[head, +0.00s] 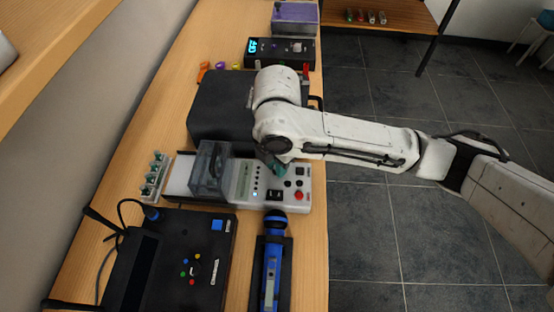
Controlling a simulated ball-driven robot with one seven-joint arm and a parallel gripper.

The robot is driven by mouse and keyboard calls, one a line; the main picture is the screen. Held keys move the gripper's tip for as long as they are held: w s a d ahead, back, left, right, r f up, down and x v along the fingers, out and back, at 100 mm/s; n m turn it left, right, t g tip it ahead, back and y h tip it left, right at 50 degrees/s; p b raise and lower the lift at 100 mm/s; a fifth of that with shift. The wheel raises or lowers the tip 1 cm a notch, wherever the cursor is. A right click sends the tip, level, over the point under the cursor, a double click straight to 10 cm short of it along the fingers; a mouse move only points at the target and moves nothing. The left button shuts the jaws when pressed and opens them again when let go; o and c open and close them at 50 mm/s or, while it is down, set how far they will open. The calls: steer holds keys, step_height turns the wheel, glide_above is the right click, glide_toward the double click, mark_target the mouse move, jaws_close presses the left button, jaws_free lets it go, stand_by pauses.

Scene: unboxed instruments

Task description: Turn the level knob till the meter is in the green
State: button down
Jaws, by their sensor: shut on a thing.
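A white instrument (303,206) lies across the bench in the middle, with a clear lidded box (210,170) on its left part. Its panel has a pale strip (242,182) with small marks, a lit dot, dark knobs or buttons (299,171) and a red button (299,196). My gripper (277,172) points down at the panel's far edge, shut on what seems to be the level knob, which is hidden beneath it. I cannot make out a meter reading or a green zone.
A large black case (210,105) stands just behind the instrument. In front are a black box (205,255) with coloured buttons and antennas, and a blue tool (271,262) in a dark holder. A rack of small vials (153,177) stands at left. The bench's right edge is close.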

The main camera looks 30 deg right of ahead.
steer(key=m+p, duration=0.1)
steer(key=m, duration=0.3)
steer(key=shift+r+p, duration=0.1)
steer(key=shift+p, duration=0.2)
steer(key=shift+m+p, duration=0.5)
steer(key=shift+m, duration=0.8)
steer(key=c, duration=1)
jaws_free()
step_height(320, 180, up, 11)
steer(key=shift+f+p, duration=0.2)
steer(key=shift+p, duration=0.75)
